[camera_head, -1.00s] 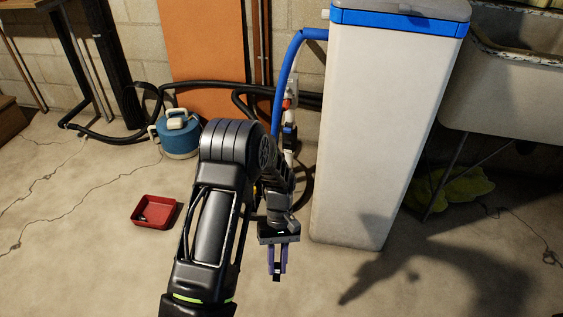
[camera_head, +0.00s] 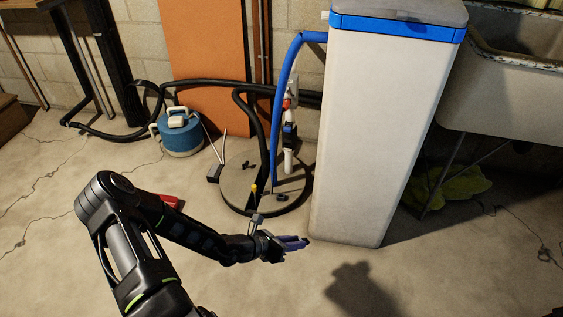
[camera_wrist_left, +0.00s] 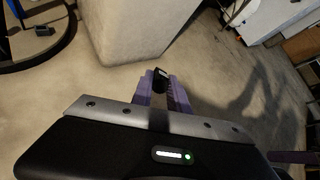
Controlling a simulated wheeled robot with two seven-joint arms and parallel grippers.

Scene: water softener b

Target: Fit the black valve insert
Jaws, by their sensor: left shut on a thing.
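My left gripper (camera_head: 305,241) has purple fingers and is low in front of the white softener cabinet (camera_head: 375,130), near its bottom left corner. In the left wrist view the fingers (camera_wrist_left: 162,84) are shut on a small black piece, which I take for the black valve insert (camera_wrist_left: 159,76); its tip shows between them. I cannot make out the insert's seat.
A red tray (camera_head: 171,201) is partly hidden by my left arm. A blue canister (camera_head: 181,134) stands further back. The front floor is clear.

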